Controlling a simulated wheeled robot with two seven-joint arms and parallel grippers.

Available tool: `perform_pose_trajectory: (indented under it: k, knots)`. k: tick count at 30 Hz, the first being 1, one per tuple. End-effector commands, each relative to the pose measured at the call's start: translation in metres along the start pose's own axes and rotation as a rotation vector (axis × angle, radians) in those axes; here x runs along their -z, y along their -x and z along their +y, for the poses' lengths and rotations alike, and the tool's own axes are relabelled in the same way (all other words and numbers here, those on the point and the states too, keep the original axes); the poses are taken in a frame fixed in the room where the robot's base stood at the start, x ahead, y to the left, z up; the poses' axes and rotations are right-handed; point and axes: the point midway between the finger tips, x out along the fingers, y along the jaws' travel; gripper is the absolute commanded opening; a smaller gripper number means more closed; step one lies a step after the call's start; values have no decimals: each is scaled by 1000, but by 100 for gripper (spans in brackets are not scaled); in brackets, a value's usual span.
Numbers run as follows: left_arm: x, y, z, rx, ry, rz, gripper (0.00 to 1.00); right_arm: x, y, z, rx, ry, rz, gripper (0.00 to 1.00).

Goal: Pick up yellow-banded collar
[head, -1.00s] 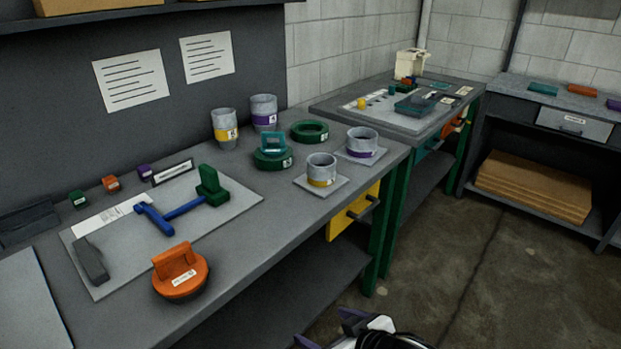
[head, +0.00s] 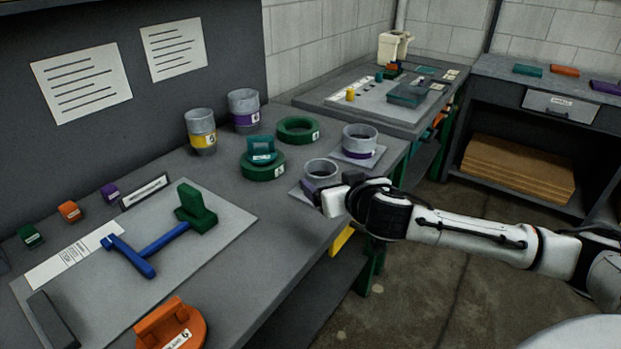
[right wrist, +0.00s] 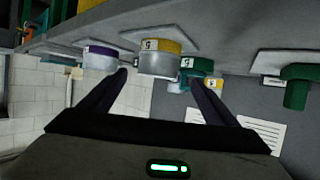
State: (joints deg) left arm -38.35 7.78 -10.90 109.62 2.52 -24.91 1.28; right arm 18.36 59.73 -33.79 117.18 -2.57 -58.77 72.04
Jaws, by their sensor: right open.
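The yellow-banded collar is a short grey ring (head: 321,169) on a square plate (head: 298,191) near the bench's front edge. In the head view, my right gripper (head: 318,191) is in front of it and hides its yellow band. In the right wrist view, the collar (right wrist: 160,64) appears upside down, with its yellow band showing, between the two open fingers (right wrist: 160,78). The fingers look empty; I cannot tell whether they touch it. My left gripper is not in view.
A purple-banded collar (head: 360,138) stands on its own plate just behind. Green rings (head: 298,129) (head: 263,171) and tall yellow-banded (head: 201,130) and purple-banded (head: 244,110) cans stand farther back.

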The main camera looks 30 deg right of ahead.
Motion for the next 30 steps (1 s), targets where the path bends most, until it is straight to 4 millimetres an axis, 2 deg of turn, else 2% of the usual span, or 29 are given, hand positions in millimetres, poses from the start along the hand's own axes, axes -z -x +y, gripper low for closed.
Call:
perform_pose_trajectory:
  k: [6,10,14,21,25,30]
  knots:
    - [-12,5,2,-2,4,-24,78,1,-32,0,-1,0,1,83]
    - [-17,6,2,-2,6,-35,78,1,-40,0,0,1,1,83]
    - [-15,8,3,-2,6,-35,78,2,-50,1,-1,1,1,83]
    - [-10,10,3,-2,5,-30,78,1,-82,2,0,0,1,83]
    - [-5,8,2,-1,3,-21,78,0,-92,2,0,1,1,83]
    - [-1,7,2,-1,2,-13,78,0,-93,2,1,2,0,83]
